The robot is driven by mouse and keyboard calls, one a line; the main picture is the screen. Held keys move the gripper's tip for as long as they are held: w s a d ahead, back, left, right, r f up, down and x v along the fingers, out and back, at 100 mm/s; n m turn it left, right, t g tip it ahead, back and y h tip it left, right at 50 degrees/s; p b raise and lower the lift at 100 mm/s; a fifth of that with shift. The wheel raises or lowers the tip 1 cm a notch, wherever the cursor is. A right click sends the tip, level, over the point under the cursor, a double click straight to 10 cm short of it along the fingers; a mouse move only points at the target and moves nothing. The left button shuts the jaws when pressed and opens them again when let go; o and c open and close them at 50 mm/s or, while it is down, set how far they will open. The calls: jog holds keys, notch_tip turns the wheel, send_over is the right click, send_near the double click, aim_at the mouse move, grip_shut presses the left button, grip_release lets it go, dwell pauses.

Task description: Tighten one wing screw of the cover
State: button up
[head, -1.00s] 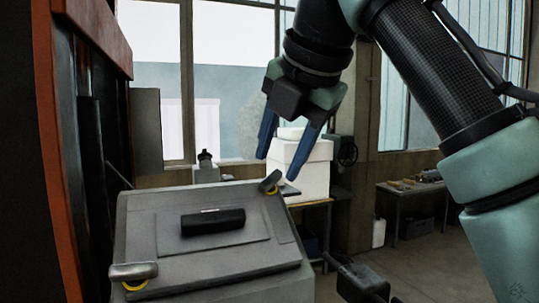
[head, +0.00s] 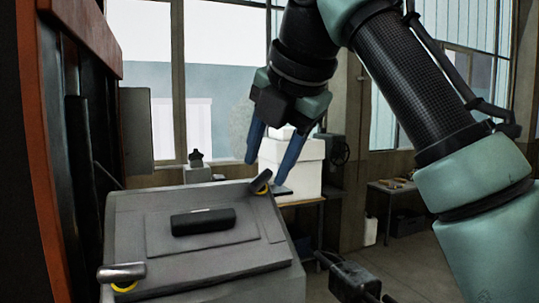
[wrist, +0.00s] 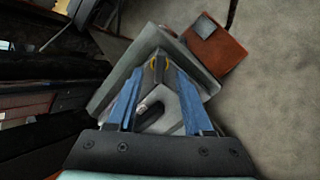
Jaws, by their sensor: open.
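The grey cover (head: 160,262) has a black handle (head: 203,221) in its middle. One wing screw (head: 260,182), dark with a yellow ring below it, sits at the cover's far right corner. Another wing screw (head: 122,273), lighter on top with a yellow ring, sits at the near left corner. My gripper (head: 266,172) is open, pointing down at the far right screw, its blue fingers on either side of it in the picture. In the wrist view this wing screw (wrist: 158,64) appears between the fingertips, with no clear contact. The height gap is hard to judge.
An orange-edged dark frame (head: 60,150) stands close on the left. A white box (head: 290,165) sits on a table behind the cover. A workbench (head: 395,187) stands at the right. Open floor shows to the right of the cover.

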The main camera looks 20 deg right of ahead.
aim_at(262, 177)
jog(key=shift+x, duration=1.75)
grip_shut()
dwell(0.5)
jog(key=m, duration=0.4)
jog(key=shift+m, duration=0.3)
